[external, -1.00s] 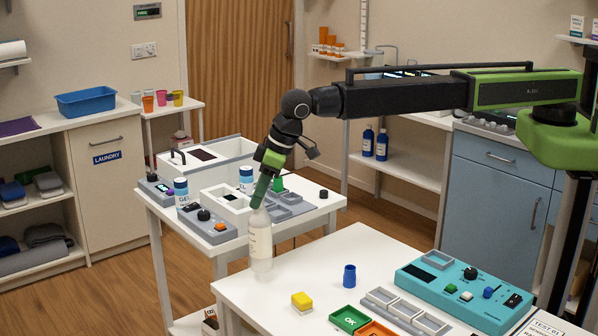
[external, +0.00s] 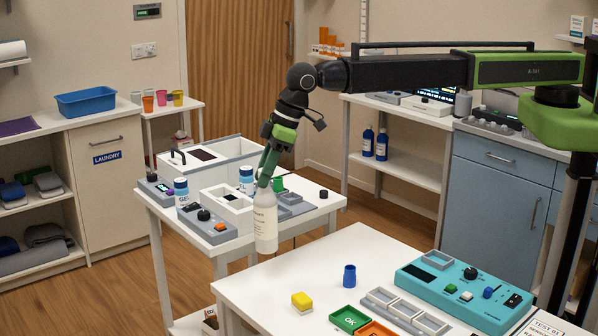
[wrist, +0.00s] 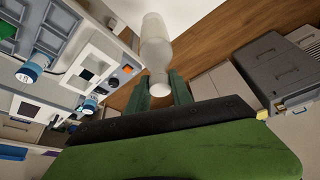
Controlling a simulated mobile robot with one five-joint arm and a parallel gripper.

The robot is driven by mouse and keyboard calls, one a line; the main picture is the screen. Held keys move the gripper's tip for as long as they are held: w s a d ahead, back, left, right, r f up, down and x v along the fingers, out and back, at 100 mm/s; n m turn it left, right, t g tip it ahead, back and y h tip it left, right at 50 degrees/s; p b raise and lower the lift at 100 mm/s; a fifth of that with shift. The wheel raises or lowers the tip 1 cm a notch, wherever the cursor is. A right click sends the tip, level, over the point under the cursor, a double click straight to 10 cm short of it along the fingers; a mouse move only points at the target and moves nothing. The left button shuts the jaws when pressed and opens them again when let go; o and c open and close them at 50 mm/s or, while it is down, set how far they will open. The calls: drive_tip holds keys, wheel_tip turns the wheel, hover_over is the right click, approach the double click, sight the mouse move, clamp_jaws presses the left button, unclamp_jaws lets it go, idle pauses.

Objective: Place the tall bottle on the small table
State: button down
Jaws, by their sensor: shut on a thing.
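The tall bottle (external: 265,224) is white with a pale label and hangs nearly upright from my gripper (external: 266,178). The green fingers are shut on its neck. In the wrist view the bottle (wrist: 155,45) points away between the two fingers (wrist: 160,88). In the external view it hangs in front of the cluttered white table (external: 330,202), by the left corner of the near white table (external: 262,275). Its base looks clear of any surface. I cannot tell which table is the small one; a narrow white side table (external: 192,104) holds cups at the back.
The near table carries a blue bottle-like piece (external: 349,275), a yellow block (external: 302,301), a green tray (external: 349,319) and a teal panel (external: 463,290). The cluttered table holds grey boxes, two white-and-blue jars and a control box (external: 207,228). The near table's left part is bare.

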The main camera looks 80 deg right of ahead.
drive_tip(key=shift+s+d+n, duration=0.1)
drive_tip(key=shift+s+n, duration=0.4)
drive_tip(key=shift+s, duration=0.4)
drive_tip(key=s+d+r+p, duration=0.3)
drive_tip(key=s+d, duration=0.1)
drive_tip(key=d, duration=1.3)
drive_tip(key=s+d+r+m+p, duration=0.1)
drive_tip(key=s+d+r+p, duration=0.2)
drive_tip(key=d, duration=1.4)
drive_tip(key=s+d+r+p, duration=0.3)
drive_tip(key=s+d, duration=0.1)
drive_tip(key=d, duration=1.3)
drive_tip(key=w+a+f+b, duration=0.7)
drive_tip(key=a+f+b, duration=0.3)
drive_tip(key=f+b, duration=0.1)
drive_tip(key=shift+a, duration=0.15)
drive_tip(key=c, duration=1.1)
unclamp_jaws()
drive_tip(key=shift+c, duration=0.2)
